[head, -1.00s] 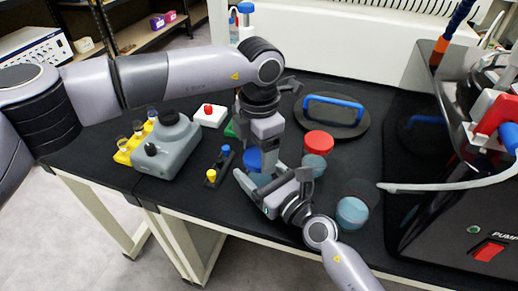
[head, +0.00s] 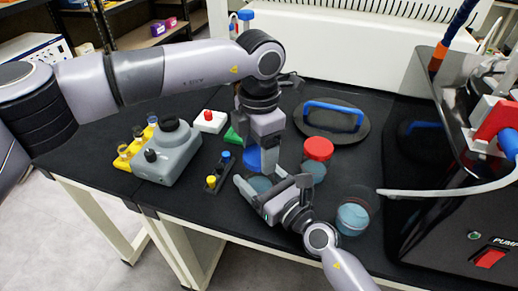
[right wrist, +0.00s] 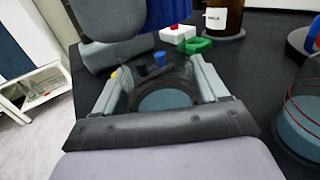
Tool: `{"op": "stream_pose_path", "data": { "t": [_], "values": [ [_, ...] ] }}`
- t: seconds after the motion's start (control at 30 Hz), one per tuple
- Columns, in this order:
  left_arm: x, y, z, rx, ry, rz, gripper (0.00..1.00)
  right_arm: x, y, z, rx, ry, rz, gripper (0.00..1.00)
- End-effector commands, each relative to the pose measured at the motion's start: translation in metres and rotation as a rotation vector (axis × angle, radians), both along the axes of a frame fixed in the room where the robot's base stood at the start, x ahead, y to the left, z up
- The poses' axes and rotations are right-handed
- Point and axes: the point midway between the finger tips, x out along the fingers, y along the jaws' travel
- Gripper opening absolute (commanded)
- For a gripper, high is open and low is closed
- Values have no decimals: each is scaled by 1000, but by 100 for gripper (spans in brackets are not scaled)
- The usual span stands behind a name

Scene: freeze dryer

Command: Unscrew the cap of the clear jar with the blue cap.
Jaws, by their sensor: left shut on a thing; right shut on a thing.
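The blue cap (head: 252,158) is between the fingers of my left gripper (head: 262,156), which comes down from above and is shut on it. The clear jar (head: 259,184) with teal contents is just below the cap. My right gripper (head: 265,187) is shut around the jar's sides from the front right. In the right wrist view the jar (right wrist: 166,100) is between the two fingers, with its teal contents visible from above. A ribbed blue surface (right wrist: 174,12), seemingly the cap, shows above it there, apart from the jar. The left fingers partly hide the cap in the head view.
A red-capped jar (head: 318,150) and another teal-filled jar (head: 352,218) stand to the right. A black round lid with a blue handle (head: 335,115) lies behind. A grey device (head: 168,152) and a small rack (head: 217,172) stand left. The black pump housing (head: 450,210) bounds the right.

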Motion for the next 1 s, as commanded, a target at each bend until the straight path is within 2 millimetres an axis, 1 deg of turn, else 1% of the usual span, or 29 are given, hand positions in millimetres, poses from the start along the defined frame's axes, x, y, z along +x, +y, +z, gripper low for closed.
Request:
{"op": "stream_pose_path", "data": {
  "t": [0.13, 0.23, 0.5, 0.73, 0.77, 0.8, 0.83, 1.0],
  "values": [
    [0, 0, 1, 0, 0, 0, 32, 0, 0, 0, -1, 1, 0, 0],
    [1, 0, 6, -1, -3, 1, 32, 0, 0, 0, -1, 1, 0, 0],
    [0, 0, 38, 0, -1, 0, 32, 0, 0, 0, -1, 1, 0, 0],
    [0, 0, 40, 0, 0, 0, 32, 0, 0, 0, -1, 1, 0, 0],
    [0, 0, 40, 0, 0, 0, 32, 0, 0, 0, -1, 1, 0, 83],
    [0, 0, 40, 0, 0, 0, 32, 0, 0, 0, -1, 1, 0, 96],
    [0, 0, 40, 0, 0, 0, 32, 0, 0, 0, -1, 1, 0, 100],
    [0, 0, 40, 0, 0, 0, 32, 0, 0, 0, -1, 1, 0, 100]
  ]
}}
